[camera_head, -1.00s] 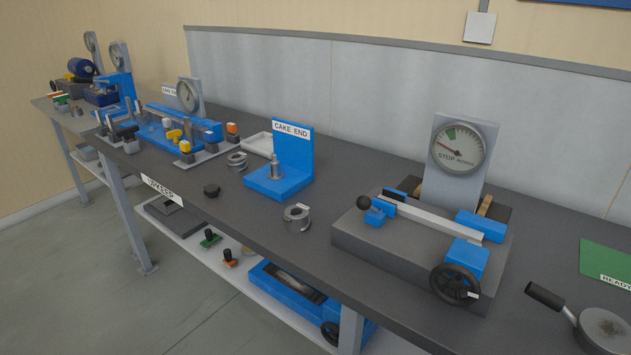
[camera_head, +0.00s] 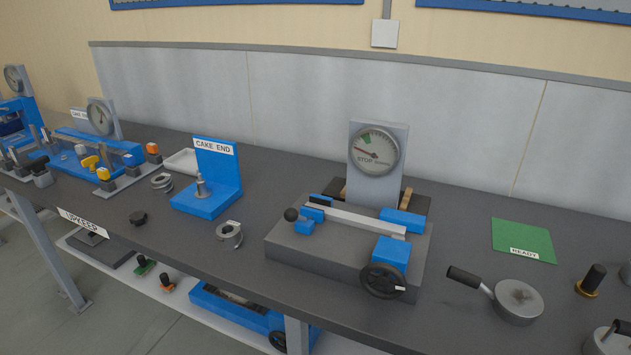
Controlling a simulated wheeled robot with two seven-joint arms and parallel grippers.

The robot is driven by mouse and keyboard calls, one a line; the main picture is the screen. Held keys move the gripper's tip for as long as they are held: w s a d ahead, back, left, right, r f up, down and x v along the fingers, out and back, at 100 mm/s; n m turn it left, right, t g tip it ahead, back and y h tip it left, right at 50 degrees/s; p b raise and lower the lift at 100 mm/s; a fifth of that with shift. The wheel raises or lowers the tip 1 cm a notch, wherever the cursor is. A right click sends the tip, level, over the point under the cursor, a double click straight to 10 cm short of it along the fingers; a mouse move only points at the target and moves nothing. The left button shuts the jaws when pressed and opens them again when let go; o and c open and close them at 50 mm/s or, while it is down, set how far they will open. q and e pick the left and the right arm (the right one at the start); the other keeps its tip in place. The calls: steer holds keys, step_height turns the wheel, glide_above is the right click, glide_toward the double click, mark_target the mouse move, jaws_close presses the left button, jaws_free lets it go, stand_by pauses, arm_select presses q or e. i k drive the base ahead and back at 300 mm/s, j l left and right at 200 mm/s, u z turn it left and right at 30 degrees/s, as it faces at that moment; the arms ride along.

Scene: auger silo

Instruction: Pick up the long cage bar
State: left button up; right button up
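A long pale metal bar (camera_head: 355,220) lies across the top of a grey block fixture (camera_head: 300,248) right of the picture's middle. It is the only long bar I can make out clearly; I cannot tell for sure that it is the cage bar. Blue blocks (camera_head: 403,220) sit at its ends and a larger blue block (camera_head: 390,253) stands in front of its right end. A black handwheel (camera_head: 383,281) is on the fixture's front. Neither of my grippers is in view.
A dial gauge (camera_head: 376,152) stands behind the fixture. A blue CAKE END stand (camera_head: 216,175) and a ring (camera_head: 229,234) are to its left. A green READY mat (camera_head: 524,240) and a handled pan (camera_head: 516,301) are to its right. Bare dark bench lies between them.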

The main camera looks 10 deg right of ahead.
mark_target(384, 227)
steer(key=i, duration=0.45)
steer(key=z, duration=1.7)
